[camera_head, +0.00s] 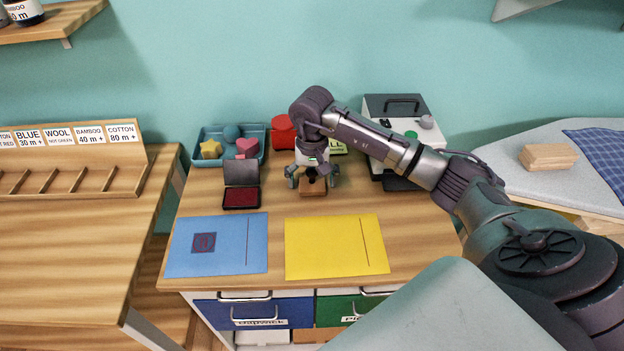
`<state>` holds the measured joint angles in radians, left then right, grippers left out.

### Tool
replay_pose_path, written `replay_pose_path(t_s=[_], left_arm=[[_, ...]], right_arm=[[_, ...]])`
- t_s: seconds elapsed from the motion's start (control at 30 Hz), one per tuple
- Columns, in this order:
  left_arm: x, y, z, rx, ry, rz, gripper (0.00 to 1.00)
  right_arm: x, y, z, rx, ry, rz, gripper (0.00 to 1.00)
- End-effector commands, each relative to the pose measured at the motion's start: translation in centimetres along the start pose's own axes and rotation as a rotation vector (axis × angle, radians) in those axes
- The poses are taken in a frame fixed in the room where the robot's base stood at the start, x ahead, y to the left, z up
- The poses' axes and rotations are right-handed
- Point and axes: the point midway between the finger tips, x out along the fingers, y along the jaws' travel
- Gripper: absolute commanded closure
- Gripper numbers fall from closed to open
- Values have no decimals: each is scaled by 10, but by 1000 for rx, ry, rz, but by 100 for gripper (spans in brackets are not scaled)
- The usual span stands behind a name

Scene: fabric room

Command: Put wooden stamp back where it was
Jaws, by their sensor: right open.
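The wooden stamp (313,187) stands on the desk, with its wooden base showing below my right gripper. My right gripper (313,180) points down over it, fingers apart on either side of the stamp's dark handle. The fingers hide part of the handle, and I cannot tell whether they touch it. An open ink pad (241,197) with a dark red pad lies to the left of the stamp. A blue sheet (235,255) in front of it bears a dark square stamp mark (204,243). My left gripper is not in view.
A yellow sheet (335,262) lies in front of the stamp. A teal tray (205,135) with coloured shapes and a red object (283,132) stand behind. A grey-white machine (400,110) is at the back right. A wooden block (547,157) lies on the ironing board (500,150).

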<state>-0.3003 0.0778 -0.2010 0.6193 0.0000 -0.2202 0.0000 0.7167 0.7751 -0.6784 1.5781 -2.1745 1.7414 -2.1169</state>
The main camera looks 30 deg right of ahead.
Motion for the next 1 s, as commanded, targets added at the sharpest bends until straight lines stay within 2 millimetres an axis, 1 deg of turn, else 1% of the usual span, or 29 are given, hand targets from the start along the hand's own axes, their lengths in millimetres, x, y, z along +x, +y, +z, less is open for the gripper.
replay_pose_path(t_s=[0.1, 0.2, 0.27, 0.37, 0.6, 0.7, 0.83, 1.0], left_arm=[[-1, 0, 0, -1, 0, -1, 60], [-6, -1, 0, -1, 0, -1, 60], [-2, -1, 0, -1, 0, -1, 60], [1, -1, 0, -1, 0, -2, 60], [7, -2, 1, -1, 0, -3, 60], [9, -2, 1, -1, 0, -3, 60], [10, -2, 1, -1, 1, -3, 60], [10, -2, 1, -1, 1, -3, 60]], right_arm=[[-1, 0, 0, 0, 0, 0, 9], [-6, 0, 0, 0, -1, -2, 9], [-12, -1, -1, 0, 4, -3, 9], [-30, 0, -2, 0, 7, -2, 9], [-83, -1, -1, 0, 6, -3, 9], [-100, 0, -1, 0, 4, -2, 9], [-116, 0, -1, 1, 2, -2, 9], [-123, 0, 0, 1, 0, 0, 9]])
